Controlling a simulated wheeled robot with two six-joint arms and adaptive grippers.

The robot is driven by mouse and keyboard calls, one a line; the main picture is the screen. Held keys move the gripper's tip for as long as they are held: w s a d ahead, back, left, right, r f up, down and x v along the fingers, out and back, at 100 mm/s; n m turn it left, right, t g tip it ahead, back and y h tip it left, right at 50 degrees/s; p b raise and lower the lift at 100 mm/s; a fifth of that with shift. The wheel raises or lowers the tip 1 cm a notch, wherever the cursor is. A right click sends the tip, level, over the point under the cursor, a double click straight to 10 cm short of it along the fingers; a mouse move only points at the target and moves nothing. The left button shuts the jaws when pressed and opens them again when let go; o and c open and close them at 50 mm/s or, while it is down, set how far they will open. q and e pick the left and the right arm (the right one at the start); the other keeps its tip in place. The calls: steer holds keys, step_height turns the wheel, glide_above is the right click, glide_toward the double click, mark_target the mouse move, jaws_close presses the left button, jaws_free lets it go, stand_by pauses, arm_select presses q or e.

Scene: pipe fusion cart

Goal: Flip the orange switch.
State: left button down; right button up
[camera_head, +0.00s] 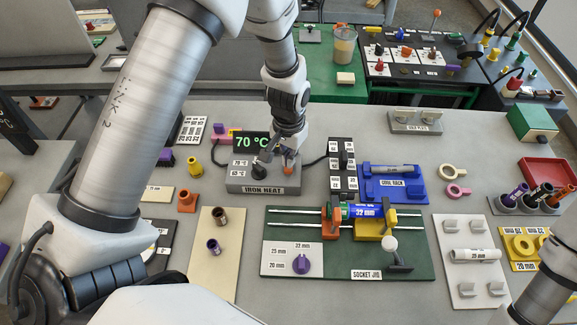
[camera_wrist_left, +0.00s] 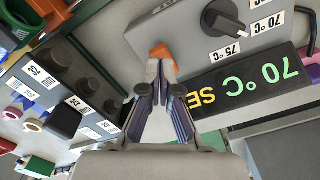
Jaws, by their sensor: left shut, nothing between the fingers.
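The orange switch (camera_head: 288,169) is a small orange piece on the grey box marked IRON HEAT (camera_head: 262,189), at its right side. In the left wrist view the orange switch (camera_wrist_left: 161,50) shows right at the fingertips. My left gripper (camera_head: 278,154) is pointed down over the box, its tips at or just above the switch. In the left wrist view the left gripper (camera_wrist_left: 157,70) has its tips together with nothing held. I cannot tell whether the tips touch the switch. My right gripper is out of view.
A black dial (camera_wrist_left: 225,18) sits on the same box beside the switch. A display (camera_head: 252,142) reading 70 °C stands behind it. A black panel (camera_head: 343,168) and a blue rack (camera_head: 395,195) lie to the right. The green socket jig (camera_head: 345,262) is in front.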

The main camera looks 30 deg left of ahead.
arm_select(q)
steer(key=shift+s, duration=0.1)
stand_by(0.3)
steer(key=shift+f+b, duration=0.7)
steer(key=shift+f, duration=0.55)
stand_by(0.6)
steer(key=shift+r, duration=0.1)
step_height(320, 180, up, 7)
steer(key=p, duration=0.6)
stand_by(0.4)
